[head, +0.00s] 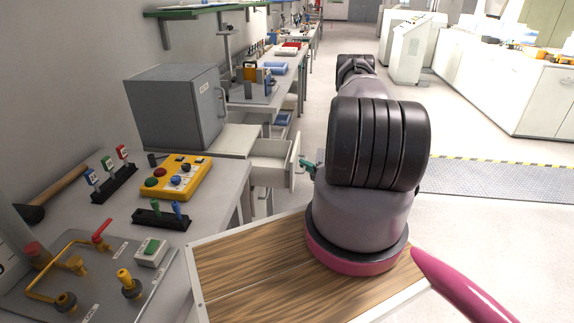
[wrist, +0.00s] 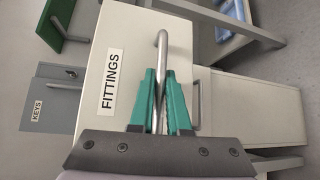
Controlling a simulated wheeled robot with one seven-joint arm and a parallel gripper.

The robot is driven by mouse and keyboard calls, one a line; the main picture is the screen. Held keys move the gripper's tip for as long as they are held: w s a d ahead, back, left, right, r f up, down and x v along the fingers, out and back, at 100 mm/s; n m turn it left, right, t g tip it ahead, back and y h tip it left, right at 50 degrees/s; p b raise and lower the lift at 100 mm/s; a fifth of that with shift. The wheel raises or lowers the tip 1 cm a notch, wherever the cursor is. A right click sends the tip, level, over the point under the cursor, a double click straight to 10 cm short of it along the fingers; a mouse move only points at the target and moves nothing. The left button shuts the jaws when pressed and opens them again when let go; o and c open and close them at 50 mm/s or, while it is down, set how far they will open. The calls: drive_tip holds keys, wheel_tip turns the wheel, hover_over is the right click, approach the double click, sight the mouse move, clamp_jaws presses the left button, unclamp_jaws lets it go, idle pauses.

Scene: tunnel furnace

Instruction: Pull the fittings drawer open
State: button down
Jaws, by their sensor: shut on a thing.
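The fittings drawer (head: 272,149) is pulled partly out of the white cabinet under the left bench in the head view, and its inside shows from above. In the wrist view its white front (wrist: 118,48) carries a "FITTINGS" label. A bent metal bar handle (wrist: 162,42) is fixed to that front. My gripper (wrist: 160,76), with green fingers, is shut on this handle, one finger on each side. In the head view my gripper (head: 309,166) shows small at the drawer front, partly hidden by my arm.
A grey key cabinet (head: 175,105) stands on the bench above. A yellow button box (head: 176,178) and a pipe-and-valve panel (head: 85,280) lie nearer. Another handle (wrist: 197,102) shows beside the drawer in the wrist view. The aisle floor (head: 310,120) is clear.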

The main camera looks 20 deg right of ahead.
drive_tip(key=s+d, duration=0.1)
drive_tip(key=d, duration=0.1)
drive_tip(key=s+d, duration=0.2)
idle(0.3)
drive_tip(key=c, duration=0.9)
unclamp_jaws()
drive_tip(key=shift+d, duration=0.1)
drive_tip(key=v, duration=1)
drive_tip(key=shift+s, duration=0.3)
drive_tip(key=shift+d, duration=0.1)
drive_tip(key=shift+r, duration=0.15)
